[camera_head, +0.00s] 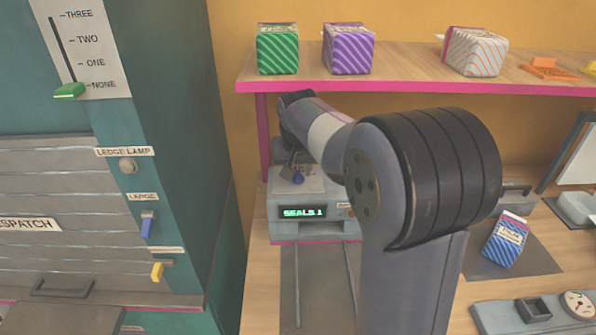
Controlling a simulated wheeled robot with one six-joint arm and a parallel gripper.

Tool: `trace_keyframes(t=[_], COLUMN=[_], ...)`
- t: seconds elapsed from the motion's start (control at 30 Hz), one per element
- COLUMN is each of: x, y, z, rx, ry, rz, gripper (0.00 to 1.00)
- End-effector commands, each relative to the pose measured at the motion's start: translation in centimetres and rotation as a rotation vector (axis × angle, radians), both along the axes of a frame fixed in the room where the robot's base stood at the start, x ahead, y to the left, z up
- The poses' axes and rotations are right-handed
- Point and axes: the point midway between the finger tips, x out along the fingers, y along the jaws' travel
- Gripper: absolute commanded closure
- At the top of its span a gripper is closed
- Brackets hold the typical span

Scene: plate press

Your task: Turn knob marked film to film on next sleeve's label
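A grey machine (283,231) stands under the shelf, and its green display reads "SEALS 1". A small blue part (298,178) sits on its top face; I cannot tell whether it is a knob. A label beside the display is partly covered by my arm, and no marking "film" is readable. My gripper (291,168) seems to be the small dark shape at the end of my arm, over the machine's top by the blue part. Its fingers are too small to tell open from shut, or touching from apart. A blue striped packet (504,241) with a white label, too small to read, leans on a dark mat.
Green (277,50), purple (349,50) and orange-striped (475,53) packets stand on the pink-edged shelf (400,86) above. A panel with a dial (578,304) is at lower right. A teal cabinet (182,150) with switches borders the left. My arm fills the middle.

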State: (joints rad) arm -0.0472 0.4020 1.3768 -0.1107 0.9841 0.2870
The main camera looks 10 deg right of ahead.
Motion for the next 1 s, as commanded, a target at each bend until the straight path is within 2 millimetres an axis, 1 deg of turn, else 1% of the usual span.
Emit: trace_keyframes(t=[0.03,0.2,0.5,0.9,1.0], x=[0.3,0.7,0.8,0.8,0.8], y=[-0.1,-0.2,-0.2,-0.2,-0.2], z=[-0.7,-1.8,-2.0,-1.9,-1.9], rx=[-0.001,0.000,0.000,0.000,0.000], ry=[0.002,0.000,-0.001,-0.001,-0.001], rz=[0.000,0.000,0.000,0.000,0.000], gripper=[0.66,0.66,0.66,0.99,1.00])
